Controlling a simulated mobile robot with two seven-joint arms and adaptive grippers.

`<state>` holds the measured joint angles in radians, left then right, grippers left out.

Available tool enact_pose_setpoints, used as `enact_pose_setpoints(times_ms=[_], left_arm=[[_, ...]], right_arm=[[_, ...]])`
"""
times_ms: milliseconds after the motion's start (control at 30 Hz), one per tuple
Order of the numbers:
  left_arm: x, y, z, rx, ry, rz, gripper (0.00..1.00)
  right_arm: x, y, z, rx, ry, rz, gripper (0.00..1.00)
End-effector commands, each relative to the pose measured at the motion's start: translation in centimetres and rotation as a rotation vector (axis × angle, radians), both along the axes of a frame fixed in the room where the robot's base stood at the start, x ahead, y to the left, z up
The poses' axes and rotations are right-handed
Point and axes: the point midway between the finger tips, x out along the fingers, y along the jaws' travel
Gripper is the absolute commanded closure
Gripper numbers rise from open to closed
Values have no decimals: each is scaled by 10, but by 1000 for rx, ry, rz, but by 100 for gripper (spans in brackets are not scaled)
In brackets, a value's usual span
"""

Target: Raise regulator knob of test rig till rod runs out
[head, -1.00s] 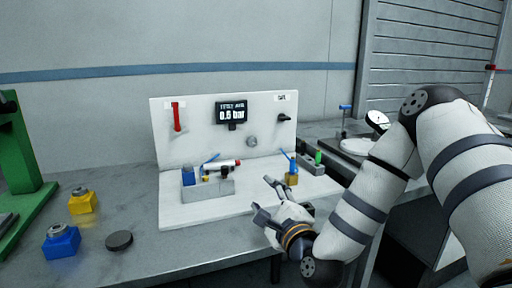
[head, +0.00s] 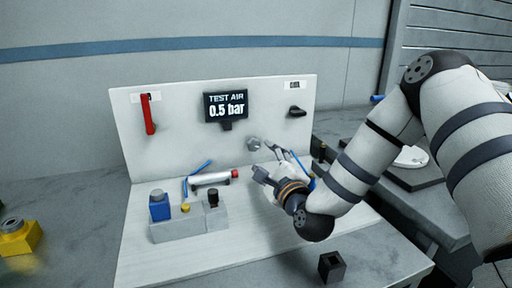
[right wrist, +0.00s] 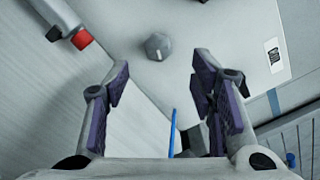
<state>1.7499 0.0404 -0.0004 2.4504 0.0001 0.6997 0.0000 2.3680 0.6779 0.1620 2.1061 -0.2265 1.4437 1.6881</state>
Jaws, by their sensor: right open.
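The white test rig (head: 180,118) stands on the bench. Its display (head: 227,107) reads "TEST AIR 0.5 bar". The grey regulator knob (head: 254,144) is on the upright panel, below and right of the display; it also shows in the right wrist view (right wrist: 158,46). A silver cylinder with a red end (head: 213,178) lies on the base plate; whether a rod sticks out is not clear. My right gripper (head: 272,162) is open and empty, just below and right of the knob, apart from it. In the right wrist view the knob lies beyond the fingers (right wrist: 160,85), between them.
A red lever (head: 149,114) and a black valve handle (head: 297,111) are on the panel. A grey block (head: 180,228) carries a blue button, a yellow button and a black part. A black square socket (head: 332,267) sits at front right. A blue hose (right wrist: 172,134) passes near my fingers.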

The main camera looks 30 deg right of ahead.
Motion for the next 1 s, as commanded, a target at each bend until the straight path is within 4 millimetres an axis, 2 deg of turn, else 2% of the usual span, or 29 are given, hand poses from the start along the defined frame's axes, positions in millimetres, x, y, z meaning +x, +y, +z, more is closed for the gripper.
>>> enact_pose_setpoints(times_ms=[100,300,433,667,867,900,1000], left_arm=[[-8,0,-7,0,28,0,43],[-13,0,-13,0,49,0,43],[-14,0,-14,0,51,0,43],[-14,0,-13,0,50,0,43],[-14,0,-13,0,49,0,43],[-14,0,-13,0,49,0,43],[-14,0,-13,0,49,0,43]], right_arm=[[31,-7,-6,-4,7,0,49],[65,-15,-6,0,7,1,49],[73,-17,-3,1,4,1,49],[74,-17,-2,2,3,1,49],[74,-17,-2,2,3,1,95],[74,-17,-2,2,3,1,97],[74,-18,-2,11,1,0,97]])
